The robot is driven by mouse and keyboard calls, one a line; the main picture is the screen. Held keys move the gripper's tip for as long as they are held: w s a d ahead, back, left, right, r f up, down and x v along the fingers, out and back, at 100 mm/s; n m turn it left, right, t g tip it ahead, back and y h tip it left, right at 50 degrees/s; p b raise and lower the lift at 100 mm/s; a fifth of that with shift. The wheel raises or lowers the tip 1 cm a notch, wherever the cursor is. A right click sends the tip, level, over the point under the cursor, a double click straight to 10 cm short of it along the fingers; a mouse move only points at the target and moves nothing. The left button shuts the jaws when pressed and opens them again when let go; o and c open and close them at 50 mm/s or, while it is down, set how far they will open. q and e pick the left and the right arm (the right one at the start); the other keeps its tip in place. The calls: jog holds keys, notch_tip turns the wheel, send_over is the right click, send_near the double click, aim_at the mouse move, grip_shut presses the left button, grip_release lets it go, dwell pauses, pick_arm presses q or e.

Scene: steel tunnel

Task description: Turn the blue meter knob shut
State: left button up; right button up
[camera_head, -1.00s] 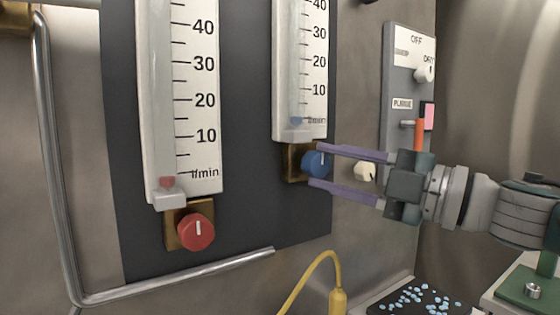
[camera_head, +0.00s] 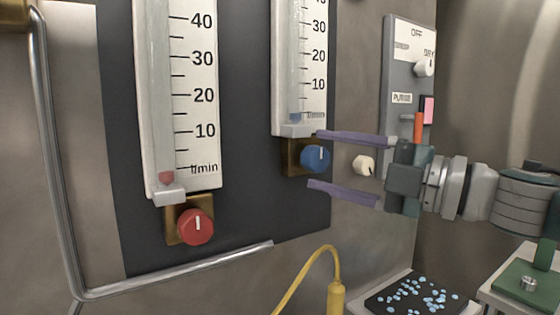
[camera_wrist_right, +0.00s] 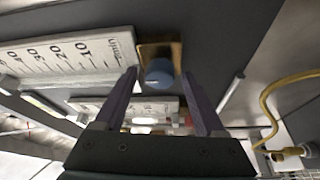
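The blue meter knob (camera_head: 315,158) sits on a brass block (camera_head: 297,157) below the right-hand flow meter (camera_head: 303,70) in the head view. Its white mark points about straight up. The meter's blue float (camera_head: 296,118) rests at the bottom of the tube. My right gripper (camera_head: 312,160) is open, one purple finger above the knob and one below, both clear of it. In the right wrist view the blue knob (camera_wrist_right: 159,73) lies between the spread fingers (camera_wrist_right: 159,77), near their tips. My left gripper is not in view.
A red knob (camera_head: 196,226) sits below the left-hand meter. A cream knob (camera_head: 363,165) is just behind my right fingers. A switch panel (camera_head: 400,75) stands to the right. A steel rail (camera_head: 180,270) and a yellow hose (camera_head: 308,270) are below.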

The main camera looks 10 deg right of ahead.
jog(key=b+v, duration=0.2)
jog(key=v, duration=0.7)
jog(key=shift+s+d, duration=0.3)
dwell(0.3)
